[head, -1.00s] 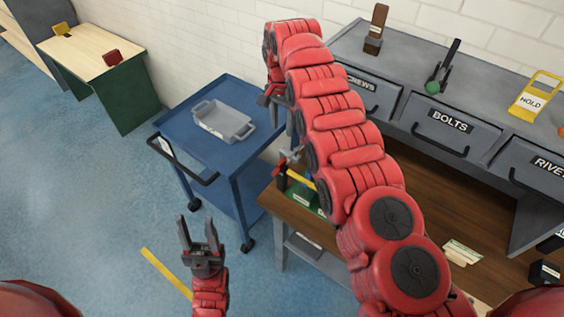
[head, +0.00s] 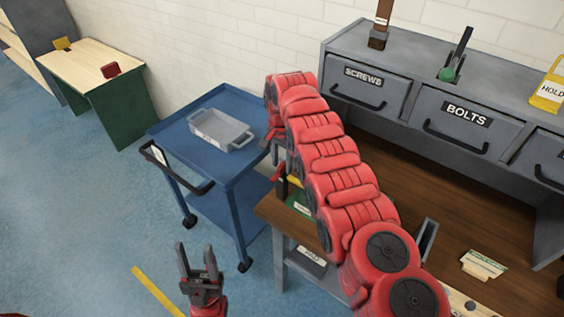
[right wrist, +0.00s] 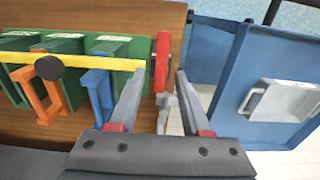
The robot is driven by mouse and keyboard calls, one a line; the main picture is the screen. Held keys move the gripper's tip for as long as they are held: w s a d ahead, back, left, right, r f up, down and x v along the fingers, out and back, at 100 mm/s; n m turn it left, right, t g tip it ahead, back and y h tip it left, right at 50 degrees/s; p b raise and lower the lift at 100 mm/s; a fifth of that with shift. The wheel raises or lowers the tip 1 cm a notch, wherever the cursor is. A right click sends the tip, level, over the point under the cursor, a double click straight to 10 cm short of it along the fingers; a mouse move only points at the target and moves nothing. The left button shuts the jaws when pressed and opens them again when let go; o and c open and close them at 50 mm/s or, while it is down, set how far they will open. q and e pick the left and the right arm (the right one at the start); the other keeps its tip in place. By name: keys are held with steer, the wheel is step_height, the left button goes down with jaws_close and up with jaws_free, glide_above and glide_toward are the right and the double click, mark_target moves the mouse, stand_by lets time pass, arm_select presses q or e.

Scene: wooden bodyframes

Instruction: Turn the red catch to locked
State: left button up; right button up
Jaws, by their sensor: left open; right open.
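The red catch (right wrist: 163,58) shows in the right wrist view as an upright red piece at the right end of a yellow bar (right wrist: 75,60), at the edge of the wooden bench. My right gripper (right wrist: 162,72) is open, with one fingertip on each side of the catch in that view. I cannot tell whether either finger touches it. In the head view, a small red piece (head: 279,173) shows beside the bench corner, and my right arm hides most of that area. My left gripper (head: 196,257) is open and empty, low over the floor.
A blue cart (head: 172,130) with a grey tray (head: 232,147) stands left of the bench. Grey drawers (head: 455,120) rise behind the bench.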

jaws_close()
